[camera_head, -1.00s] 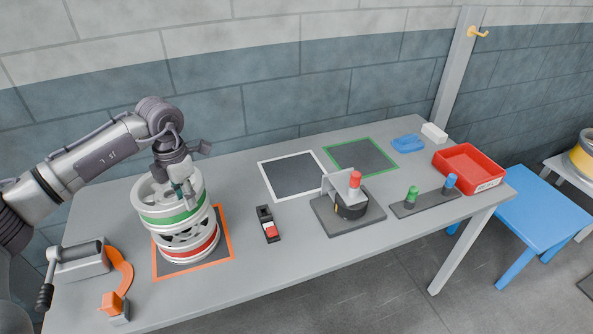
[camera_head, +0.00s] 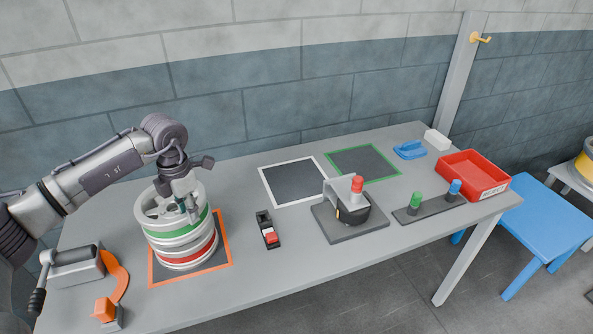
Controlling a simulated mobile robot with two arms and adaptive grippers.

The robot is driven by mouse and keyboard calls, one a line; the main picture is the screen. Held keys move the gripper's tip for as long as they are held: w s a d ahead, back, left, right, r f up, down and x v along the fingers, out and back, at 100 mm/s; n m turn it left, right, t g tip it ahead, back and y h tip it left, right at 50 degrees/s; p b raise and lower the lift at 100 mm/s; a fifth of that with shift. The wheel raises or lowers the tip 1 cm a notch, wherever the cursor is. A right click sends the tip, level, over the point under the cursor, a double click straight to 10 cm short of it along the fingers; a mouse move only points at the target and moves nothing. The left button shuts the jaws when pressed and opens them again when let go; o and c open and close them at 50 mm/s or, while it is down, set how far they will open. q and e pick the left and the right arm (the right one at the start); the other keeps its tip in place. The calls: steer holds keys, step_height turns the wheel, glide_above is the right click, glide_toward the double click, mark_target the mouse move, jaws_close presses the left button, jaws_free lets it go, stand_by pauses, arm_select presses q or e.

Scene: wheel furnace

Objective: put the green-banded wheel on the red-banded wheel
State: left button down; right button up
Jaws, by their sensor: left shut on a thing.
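The green-banded wheel (camera_head: 180,229), a silver rim with a green stripe, sits directly above the red-banded wheel (camera_head: 190,259). The two look stacked with their rims close together; from this angle I cannot tell if they fully touch. The red-banded wheel rests on the orange-bordered square (camera_head: 225,263) on the table. My left gripper (camera_head: 191,211) is at the right part of the green-banded wheel's top and is shut on it. Its fingertips are partly hidden at the rim. My right gripper is not in view.
A lever device (camera_head: 75,265) with an orange piece stands at the left. A small red-button box (camera_head: 268,230) lies to the right of the wheels. A fixture with a red knob (camera_head: 350,210), a red tray (camera_head: 472,176) and bordered squares (camera_head: 294,181) lie further right.

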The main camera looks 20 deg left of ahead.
arm_select(q)
steer(key=shift+f+b, duration=0.75)
steer(key=shift+f, duration=0.15)
stand_by(0.8)
steer(key=c, duration=0.9)
jaws_free()
steer(key=shift+f, duration=0.15)
